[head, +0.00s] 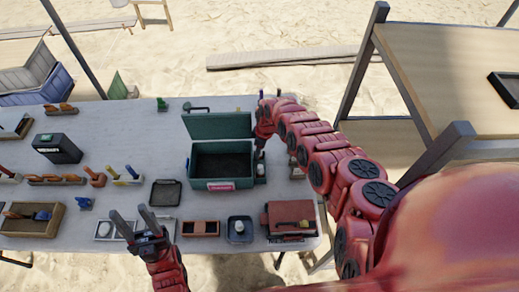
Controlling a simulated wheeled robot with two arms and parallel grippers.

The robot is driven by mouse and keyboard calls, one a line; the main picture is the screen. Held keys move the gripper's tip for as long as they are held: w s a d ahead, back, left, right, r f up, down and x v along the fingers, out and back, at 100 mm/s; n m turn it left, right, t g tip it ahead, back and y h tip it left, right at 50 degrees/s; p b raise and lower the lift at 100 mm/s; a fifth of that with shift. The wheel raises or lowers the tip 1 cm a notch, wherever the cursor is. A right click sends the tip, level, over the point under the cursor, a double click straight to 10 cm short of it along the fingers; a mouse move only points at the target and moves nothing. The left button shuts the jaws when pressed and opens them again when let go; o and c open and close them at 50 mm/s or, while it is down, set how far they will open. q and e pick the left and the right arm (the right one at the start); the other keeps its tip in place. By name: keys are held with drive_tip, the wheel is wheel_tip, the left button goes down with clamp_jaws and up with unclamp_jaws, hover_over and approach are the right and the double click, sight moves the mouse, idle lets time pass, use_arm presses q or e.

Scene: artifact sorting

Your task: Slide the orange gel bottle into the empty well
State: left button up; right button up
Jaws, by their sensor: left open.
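I cannot make out an orange gel bottle for certain; small orange-brown items (97,179) stand at the left of the table. I cannot tell which holder has the empty well; a brown tray with two compartments (201,228) lies at the front. My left gripper (133,215) is open and empty, its two fingers apart above the front of the table, left of the brown tray. My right gripper (260,148) points down at the right side of the green open box (222,185). Its fingers are too small to read, and whether it holds anything is unclear.
The grey table (150,130) is crowded along its front. A black tray (166,193), a blue tray (239,237) with a white item and a red-brown case (290,222) lie there. A dark box (56,148) stands left. The table's back middle is fairly clear.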

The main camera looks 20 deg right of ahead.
drive_tip(key=shift+r+p, duration=0.3)
drive_tip(key=shift+r, duration=0.15)
wheel_tip(320, 180, up, 11)
drive_tip(key=s+d, duration=0.1)
drive_tip(key=shift+d+r, duration=0.2)
drive_tip(key=shift+s+r, duration=0.1)
idle(0.3)
